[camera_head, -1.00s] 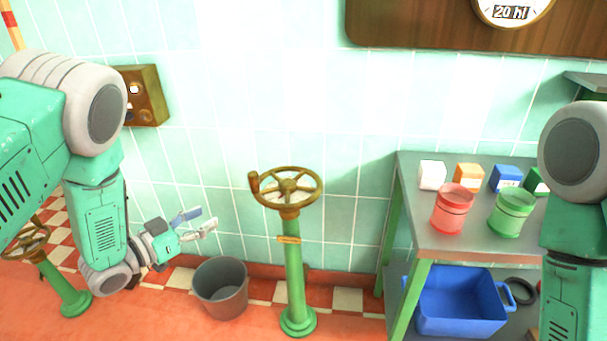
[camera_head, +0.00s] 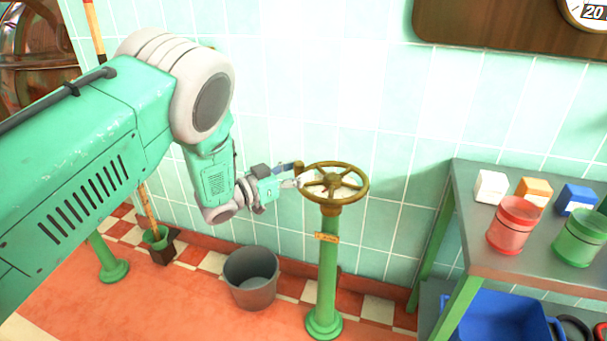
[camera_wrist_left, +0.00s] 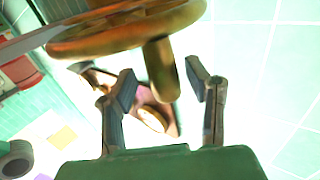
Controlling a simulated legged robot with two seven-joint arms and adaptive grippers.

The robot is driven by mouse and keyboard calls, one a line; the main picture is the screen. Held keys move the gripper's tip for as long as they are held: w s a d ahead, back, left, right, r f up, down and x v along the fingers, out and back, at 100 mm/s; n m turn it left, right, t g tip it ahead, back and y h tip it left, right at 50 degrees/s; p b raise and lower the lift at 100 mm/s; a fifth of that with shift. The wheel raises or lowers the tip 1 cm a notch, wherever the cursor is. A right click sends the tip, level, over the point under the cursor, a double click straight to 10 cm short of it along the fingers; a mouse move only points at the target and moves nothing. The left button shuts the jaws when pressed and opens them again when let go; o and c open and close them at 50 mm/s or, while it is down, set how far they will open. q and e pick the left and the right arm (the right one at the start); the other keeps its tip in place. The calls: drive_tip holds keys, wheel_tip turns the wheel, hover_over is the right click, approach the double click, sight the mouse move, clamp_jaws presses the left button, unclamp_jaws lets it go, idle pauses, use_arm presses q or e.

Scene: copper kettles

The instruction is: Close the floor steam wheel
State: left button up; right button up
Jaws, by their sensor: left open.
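The brass steam wheel (camera_head: 348,168) tops a green floor post (camera_head: 328,270), with its spoked rim lying roughly level. My left gripper (camera_head: 294,180) is open at the left side of the rim, by the wheel's upright knob (camera_head: 298,168). In the left wrist view the rim (camera_wrist_left: 130,32) is close overhead. The knob (camera_wrist_left: 160,70) shows between the two spread fingers of my left gripper (camera_wrist_left: 165,88). I cannot tell whether either finger touches it. My right gripper is out of view.
A grey bucket (camera_head: 252,292) stands on the floor left of the post. A metal table (camera_head: 462,215) with red (camera_head: 512,228) and green (camera_head: 580,240) tins stands at right.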

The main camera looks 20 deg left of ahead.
use_arm(q)
drive_tip(key=shift+w+a+f, duration=0.15)
drive_tip(key=shift+w+a, duration=0.1)
drive_tip(key=shift+a, duration=0.4)
drive_tip(key=shift+d, duration=0.65)
drive_tip(key=shift+c, duration=0.8)
drive_tip(key=shift+d+r, duration=0.2)
drive_tip(key=shift+d, duration=0.25)
clamp_jaws()
drive_tip(key=shift+w+a+f, duration=0.1)
drive_tip(key=shift+a+f, duration=0.05)
drive_tip(key=shift+a, duration=0.4)
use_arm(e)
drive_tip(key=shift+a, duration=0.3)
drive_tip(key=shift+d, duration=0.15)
